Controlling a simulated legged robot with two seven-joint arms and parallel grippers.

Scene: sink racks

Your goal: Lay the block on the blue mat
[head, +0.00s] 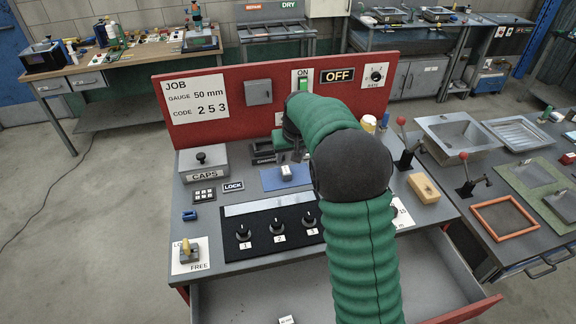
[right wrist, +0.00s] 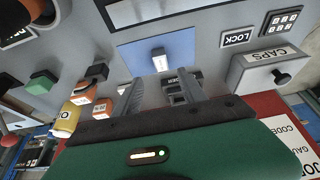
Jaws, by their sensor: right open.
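A small grey-white block (head: 287,172) with a label rests on the blue mat (head: 270,183). In the right wrist view the block (right wrist: 160,60) stands near the middle of the blue mat (right wrist: 183,50), just beyond my fingertips and apart from them. My right gripper (head: 297,157) is above the back of the mat, partly hidden by my green arm. In the right wrist view its two fingers (right wrist: 160,80) are apart with nothing held between them. My left gripper does not show.
An open drawer (head: 250,295) juts out at the front, with another small labelled block (head: 287,320) in it. Knobs (head: 277,226) lie in front of the mat; the CAPS box (head: 203,165) is left. A yellow sponge-like block (head: 424,188) is right. The red panel (head: 240,125) stands behind.

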